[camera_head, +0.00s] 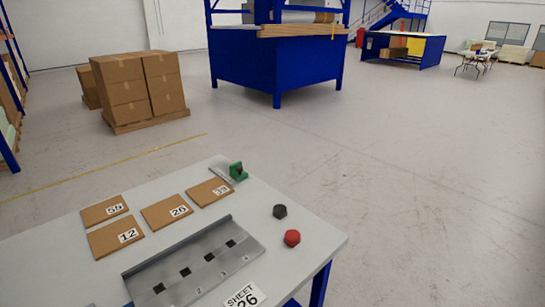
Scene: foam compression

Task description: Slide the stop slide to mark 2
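A long grey metal fixture (196,262) lies on the white table, with a raised lip along its far side. Its top has a row of several black squares and small marks along the near side, too small to read surely. A green block (237,171) with a dark part stands at the table's far corner, beside a small flat metal strip (224,172). I cannot tell which part is the stop slide, nor its position against mark 2. My gripper is not in view.
Several brown numbered panels (166,211) lie on the table (300,255) behind the fixture. A black knob (280,211) and red knob (292,237) stand to its right. A "SHEET 26" card (243,296) lies at the front. Stacked boxes (138,86) and a blue bench (275,60) stand beyond open floor.

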